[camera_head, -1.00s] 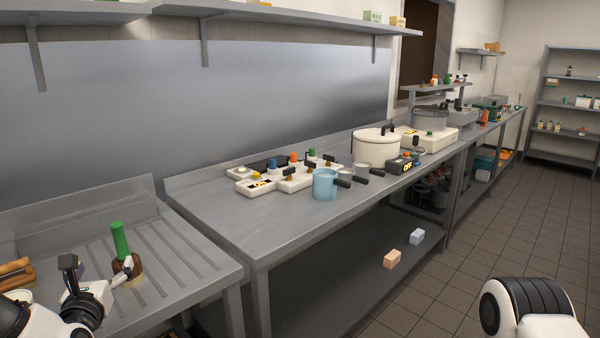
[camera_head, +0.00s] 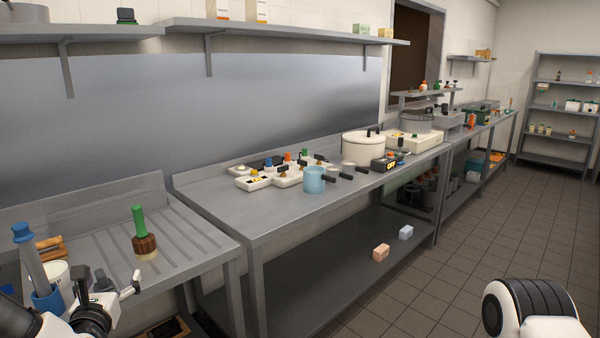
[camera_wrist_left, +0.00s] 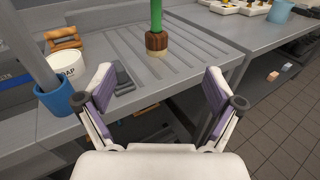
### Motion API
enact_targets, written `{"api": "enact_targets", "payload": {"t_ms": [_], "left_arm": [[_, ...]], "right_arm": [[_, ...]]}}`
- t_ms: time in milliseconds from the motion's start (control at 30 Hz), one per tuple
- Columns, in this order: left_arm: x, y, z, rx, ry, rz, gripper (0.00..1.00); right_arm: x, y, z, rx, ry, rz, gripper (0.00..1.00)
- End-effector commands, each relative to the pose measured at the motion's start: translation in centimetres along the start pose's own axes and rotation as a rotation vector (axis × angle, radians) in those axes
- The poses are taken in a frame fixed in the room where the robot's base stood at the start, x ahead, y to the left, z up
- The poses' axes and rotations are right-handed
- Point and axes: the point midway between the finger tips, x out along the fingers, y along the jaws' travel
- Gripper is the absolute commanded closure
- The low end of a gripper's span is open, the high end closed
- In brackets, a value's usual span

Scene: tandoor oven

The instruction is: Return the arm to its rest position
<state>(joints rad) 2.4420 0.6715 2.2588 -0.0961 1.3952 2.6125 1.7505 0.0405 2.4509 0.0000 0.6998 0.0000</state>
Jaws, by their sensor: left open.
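My left gripper (camera_head: 112,290) is at the lower left of the head view, near the front edge of the ribbed steel drainboard (camera_head: 190,238). In the left wrist view its two fingers (camera_wrist_left: 160,100) are spread wide with nothing between them. A green-handled brush (camera_head: 142,230) with a brown head stands upright on the drainboard, beyond the fingers and apart from them. It also shows in the left wrist view (camera_wrist_left: 157,42). My right arm (camera_head: 525,308) shows at the lower right; its gripper is out of the picture.
A blue cup (camera_wrist_left: 62,98) and a white soap tub (camera_wrist_left: 68,68) stand left of the left gripper. The steel table (camera_head: 230,200) holds a light blue mug (camera_head: 313,180), a white pot (camera_head: 362,149) and trays. The tiled floor (camera_head: 480,230) at right is clear.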

Motion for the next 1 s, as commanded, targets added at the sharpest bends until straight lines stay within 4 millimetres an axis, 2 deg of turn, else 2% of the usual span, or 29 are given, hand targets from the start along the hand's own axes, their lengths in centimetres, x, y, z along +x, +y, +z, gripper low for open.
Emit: {"api": "enact_targets", "payload": {"t_ms": [33,267,467,567,633,667,700,800,900,1000], "left_arm": [[-0.1,-0.5,-1.4,0.022,0.023,-0.010,0.08],[-1.5,-3.5,-8.1,0.136,0.141,-0.085,0.08],[-4.8,-6.8,-16.1,0.309,0.312,-0.204,0.08],[-8.2,-8.7,-21.8,0.521,0.434,-0.325,0.08],[-11.8,-10.0,-26.5,0.744,0.527,-0.465,0.08],[-13.6,-10.4,-28.5,0.856,0.564,-0.542,0.08],[-16.3,-10.9,-31.0,1.020,0.605,-0.663,0.08],[-23.1,-11.2,-35.9,1.433,0.633,-1.020,0.08],[-28.2,-10.7,-38.2,1.778,0.536,-1.390,0.08],[-31.4,-10.0,-38.6,2.053,0.324,-1.731,0.08]], "right_arm": [[0.2,0.0,0.0,-0.001,0.001,0.000,0.46],[0.7,0.0,-0.1,-0.001,0.001,0.000,0.46],[1.1,0.0,0.0,0.000,0.000,0.000,0.46],[1.5,0.0,0.0,-0.001,0.001,0.000,0.46],[1.7,0.0,0.0,-0.001,0.001,0.000,0.46],[1.8,0.0,0.0,-0.001,0.001,0.000,0.46],[1.9,0.0,0.0,-0.001,0.001,0.000,0.46],[2.1,0.0,0.0,-0.001,0.001,0.000,0.46],[2.2,0.0,0.0,0.000,0.001,0.000,0.46],[2.1,0.0,0.0,0.000,0.000,0.000,0.46]]}}
